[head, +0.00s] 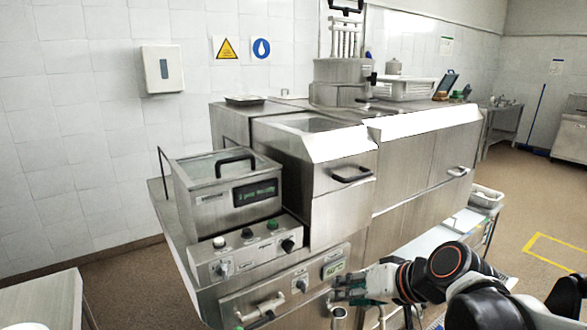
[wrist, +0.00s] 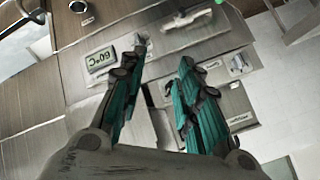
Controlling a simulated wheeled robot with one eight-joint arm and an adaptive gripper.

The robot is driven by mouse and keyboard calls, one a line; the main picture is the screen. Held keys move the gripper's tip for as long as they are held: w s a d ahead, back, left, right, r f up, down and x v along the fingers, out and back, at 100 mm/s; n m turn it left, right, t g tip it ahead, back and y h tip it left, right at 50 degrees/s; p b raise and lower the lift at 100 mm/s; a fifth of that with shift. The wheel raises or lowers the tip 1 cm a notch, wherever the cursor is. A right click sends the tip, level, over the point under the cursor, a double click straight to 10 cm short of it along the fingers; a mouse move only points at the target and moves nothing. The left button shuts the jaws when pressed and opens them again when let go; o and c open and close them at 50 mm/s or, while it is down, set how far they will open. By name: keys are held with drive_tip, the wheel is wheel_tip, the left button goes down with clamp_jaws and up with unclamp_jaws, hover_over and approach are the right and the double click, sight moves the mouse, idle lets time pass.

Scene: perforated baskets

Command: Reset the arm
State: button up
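My gripper (head: 352,284) is in front of the steel counter's lower right side in the head view, with my arm reaching in from the lower right corner. In the wrist view my gripper (wrist: 160,75) shows two teal-padded fingers spread apart with a clear gap between them. Nothing is held between them. Beyond the fingers is the front panel of the fryer-like unit (head: 240,262), with a small green display (wrist: 101,60) reading 60°C. The gripper appears close to this panel; whether it touches is not clear.
A steel counter (head: 410,165) fills the middle, with a drawer handle (head: 352,174) jutting out. A basin with a raised handle (head: 228,190) stands at its left end. A lower shelf (head: 425,243) is behind my arm. Open floor (head: 520,200) lies to the right.

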drive_tip(key=s+d+h, duration=0.6)
drive_tip(key=s+d, duration=0.2)
drive_tip(key=s, duration=0.5)
drive_tip(key=shift+d+f, duration=0.15)
drive_tip(key=shift+c, duration=0.2)
idle(1.0)
